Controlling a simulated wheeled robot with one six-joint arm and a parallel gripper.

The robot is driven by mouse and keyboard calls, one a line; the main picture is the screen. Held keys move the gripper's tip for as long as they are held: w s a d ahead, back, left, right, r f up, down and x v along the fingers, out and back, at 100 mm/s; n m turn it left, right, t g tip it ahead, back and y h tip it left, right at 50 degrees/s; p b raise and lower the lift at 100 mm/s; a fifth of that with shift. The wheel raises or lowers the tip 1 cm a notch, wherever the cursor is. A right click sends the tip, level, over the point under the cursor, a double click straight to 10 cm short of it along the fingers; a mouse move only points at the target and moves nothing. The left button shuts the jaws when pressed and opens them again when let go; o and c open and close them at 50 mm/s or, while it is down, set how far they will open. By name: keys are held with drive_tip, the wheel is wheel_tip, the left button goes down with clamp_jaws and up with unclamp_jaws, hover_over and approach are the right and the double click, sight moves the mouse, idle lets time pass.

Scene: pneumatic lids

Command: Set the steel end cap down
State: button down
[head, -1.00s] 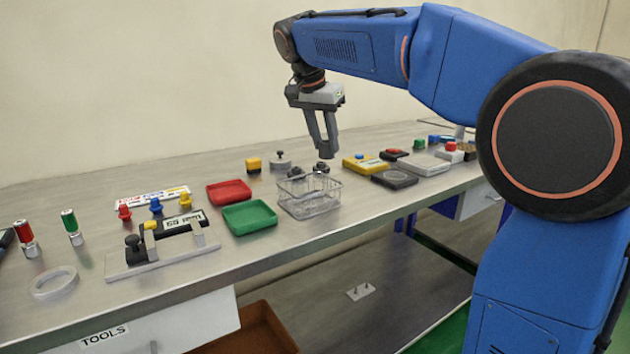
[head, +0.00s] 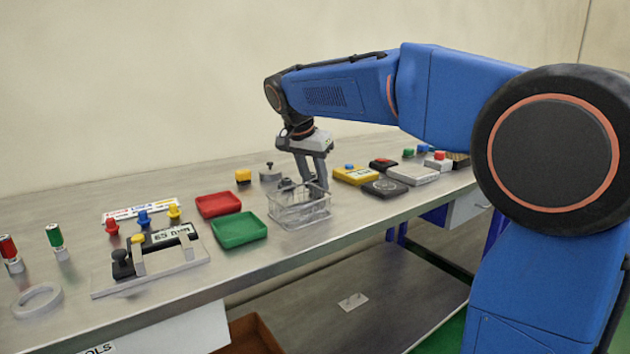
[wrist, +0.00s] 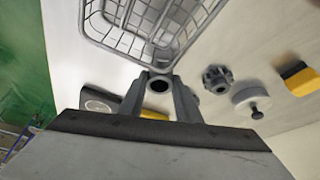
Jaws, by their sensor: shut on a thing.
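My gripper (head: 314,188) points down just behind the wire basket, low over the bench. In the wrist view its two fingers (wrist: 159,88) are shut on a small grey round piece with a dark hole, which I take to be the steel end cap (wrist: 158,80). In the head view the cap is mostly hidden by the fingers and basket wires. I cannot tell whether it touches the bench.
The wire basket (head: 298,212) stands directly in front. A dark knobbed piece (wrist: 217,78) and a grey lid with a knob (wrist: 250,101) lie on one side. A yellow case (head: 353,175) is to the right. Red (head: 218,204) and green (head: 238,230) trays are left.

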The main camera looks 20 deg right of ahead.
drive_tip(key=shift+f, duration=0.1)
drive_tip(key=c, duration=1.3)
unclamp_jaws()
